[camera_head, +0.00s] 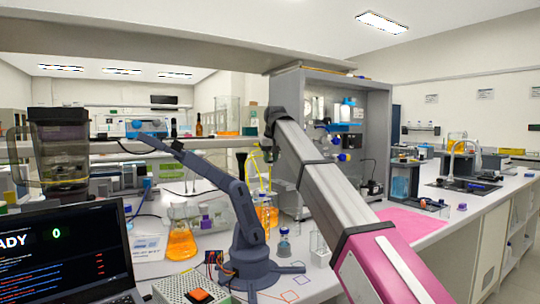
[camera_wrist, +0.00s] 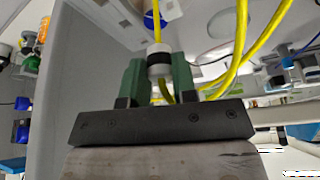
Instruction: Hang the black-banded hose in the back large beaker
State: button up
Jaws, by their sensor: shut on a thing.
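My gripper (camera_wrist: 158,78) has its green fingers closed on the collar of the black-banded hose (camera_wrist: 159,58), a white fitting with a black band on a yellow tube. In the head view my gripper (camera_head: 268,150) is small and partly hidden by my arm, and yellow tubing (camera_head: 257,178) hangs near it. A tall clear beaker (camera_head: 228,108) with orange liquid at its bottom stands on the raised shelf at the back. A vessel with orange liquid (camera_head: 267,214) stands lower on the bench below my gripper. I cannot tell which is the back large beaker.
A dark blue desktop arm (camera_head: 245,235) stands in the middle of the bench. An orange flask (camera_head: 181,243), a laptop (camera_head: 70,255) and a coffee-maker-like machine (camera_head: 60,150) are at left. A grey cabinet (camera_head: 378,110) rises behind my arm.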

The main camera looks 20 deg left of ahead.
jog(key=shift+f+n+y, duration=0.4)
jog(key=shift+f+n, duration=0.4)
jog(key=shift+n, duration=0.3)
jog(key=shift+f, duration=0.2)
jog(key=shift+g, duration=0.3)
jog(key=shift+f, duration=4.5)
jog(key=o, duration=1)
jog(key=shift+o, duration=0.2)
jog(key=v, duration=1.1)
jog(key=shift+f, duration=0.15)
